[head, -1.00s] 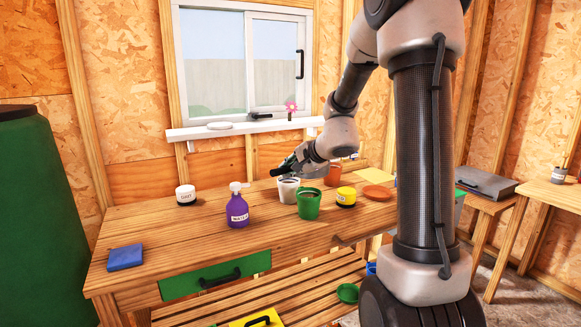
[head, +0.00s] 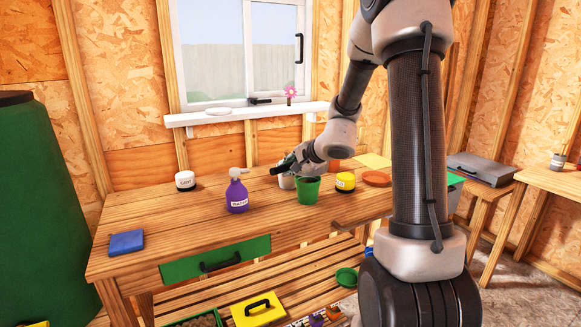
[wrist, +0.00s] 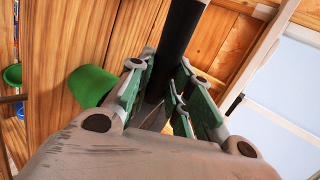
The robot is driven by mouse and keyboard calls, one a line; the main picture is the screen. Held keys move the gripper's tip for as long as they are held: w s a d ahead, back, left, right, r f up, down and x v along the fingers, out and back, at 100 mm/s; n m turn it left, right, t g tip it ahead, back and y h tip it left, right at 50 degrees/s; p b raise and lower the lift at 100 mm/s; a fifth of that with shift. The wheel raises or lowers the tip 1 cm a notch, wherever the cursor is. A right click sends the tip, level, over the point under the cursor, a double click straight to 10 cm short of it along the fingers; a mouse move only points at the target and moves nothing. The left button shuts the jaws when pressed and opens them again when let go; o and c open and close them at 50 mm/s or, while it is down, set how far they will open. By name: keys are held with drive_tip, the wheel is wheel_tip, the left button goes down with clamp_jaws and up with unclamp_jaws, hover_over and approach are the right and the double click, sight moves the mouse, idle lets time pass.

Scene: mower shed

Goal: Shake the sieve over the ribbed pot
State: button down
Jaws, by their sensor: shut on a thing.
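My gripper (head: 285,165) is above the back of the workbench, shut on a dark rod-like handle (wrist: 181,40), which I take to be the sieve's. The handle's end sticks out to the left in the head view; no mesh or rim of the sieve is visible. A green pot (head: 308,189) stands just below and in front of the gripper, and shows in the wrist view (wrist: 91,86). I cannot make out ribs on either pot.
A window sill (head: 240,113) juts out behind.

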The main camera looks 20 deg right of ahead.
drive_tip(key=shift+r, duration=1.55)
drive_tip(key=shift+f, duration=1.55)
drive_tip(key=shift+r, duration=0.1)
drive_tip(key=shift+r, duration=1.45)
drive_tip(key=shift+f, duration=1.55)
